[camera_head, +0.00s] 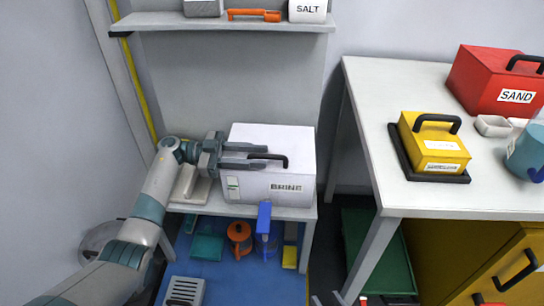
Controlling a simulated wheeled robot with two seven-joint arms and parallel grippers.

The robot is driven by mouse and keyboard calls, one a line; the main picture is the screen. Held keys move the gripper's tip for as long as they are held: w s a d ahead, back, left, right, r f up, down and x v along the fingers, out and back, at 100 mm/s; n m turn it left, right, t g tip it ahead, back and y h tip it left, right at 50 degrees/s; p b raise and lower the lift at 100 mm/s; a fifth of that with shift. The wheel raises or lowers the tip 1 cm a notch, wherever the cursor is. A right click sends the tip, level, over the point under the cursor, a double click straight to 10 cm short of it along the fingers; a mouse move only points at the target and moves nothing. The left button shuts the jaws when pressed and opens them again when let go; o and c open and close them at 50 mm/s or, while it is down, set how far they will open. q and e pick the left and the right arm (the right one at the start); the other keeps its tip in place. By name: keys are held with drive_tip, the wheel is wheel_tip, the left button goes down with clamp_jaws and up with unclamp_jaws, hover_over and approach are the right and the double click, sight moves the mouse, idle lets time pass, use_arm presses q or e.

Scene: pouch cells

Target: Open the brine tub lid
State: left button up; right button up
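The white brine tub (268,180) stands on a low shelf, its front labelled BRINE. Its lid is shut, and a black bar handle (278,158) is on top. My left gripper (264,157) is open over the left part of the lid, its two grey fingers apart and pointing right. The left end of the handle shows between the fingers; I cannot tell whether they touch it. Only small grey tips, seemingly of my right gripper (326,300), show at the bottom edge; its opening is unclear.
A table (375,100) at right holds a red SAND box (490,80), a yellow box (432,150) and a teal vessel (525,155). An upper shelf (225,22) holds a SALT container (308,10). Below the tub are an orange jug (239,235) and a blue-handled item (264,220).

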sight(283, 157)
use_arm(q)
drive_tip(key=shift+d, duration=2.35)
drive_tip(key=shift+c, duration=0.3)
clamp_jaws()
